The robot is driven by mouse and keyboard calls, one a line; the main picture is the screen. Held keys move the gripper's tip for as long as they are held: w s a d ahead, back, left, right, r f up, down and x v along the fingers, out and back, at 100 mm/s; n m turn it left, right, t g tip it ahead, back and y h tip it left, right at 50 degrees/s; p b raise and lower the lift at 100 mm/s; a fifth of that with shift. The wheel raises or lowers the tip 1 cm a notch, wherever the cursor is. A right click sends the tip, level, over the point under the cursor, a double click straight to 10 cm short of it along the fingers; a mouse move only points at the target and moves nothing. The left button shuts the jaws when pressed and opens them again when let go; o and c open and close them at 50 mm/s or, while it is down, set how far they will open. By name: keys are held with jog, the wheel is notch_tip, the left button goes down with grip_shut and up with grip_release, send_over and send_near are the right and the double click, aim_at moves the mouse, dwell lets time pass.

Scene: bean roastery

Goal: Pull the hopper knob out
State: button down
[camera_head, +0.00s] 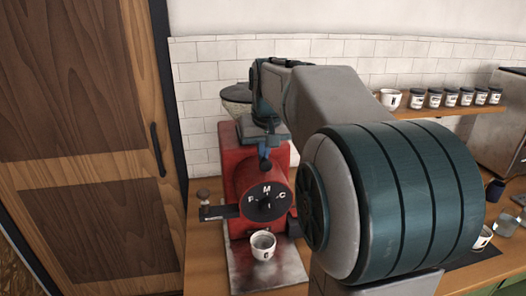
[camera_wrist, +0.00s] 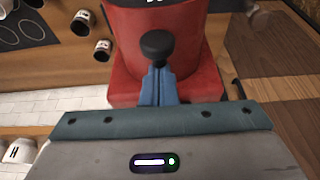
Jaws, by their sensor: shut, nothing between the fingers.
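The red roaster (camera_head: 237,165) stands on the counter, with a hopper bowl (camera_head: 236,93) at its top, partly hidden by my arm. A small black knob (camera_wrist: 157,45) juts from the red body in the wrist view; it also shows in the head view (camera_head: 265,165), above the round dial. My gripper (camera_wrist: 157,72) has its blue fingers shut together with nothing between them. The fingertips are right at the knob, overlapping its stem in the wrist view; I cannot tell whether they touch. In the head view my gripper (camera_head: 265,152) is just above the knob.
A black lettered dial (camera_head: 267,202) is on the roaster's front, and a knobbed handle (camera_head: 204,197) sticks out left. A white cup (camera_head: 263,246) stands on the metal tray (camera_head: 262,279) below. A shelf (camera_head: 440,111) with jars is at right; a wooden door (camera_head: 75,150) is at left.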

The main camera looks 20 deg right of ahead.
aim_at(267, 161)
jog(key=shift+s+f, duration=0.15)
jog(key=shift+r+p, duration=0.4)
jog(key=p+v, duration=0.5)
jog(key=v, duration=0.4)
jog(key=shift+p, duration=0.35)
jog(key=shift+r, duration=0.3)
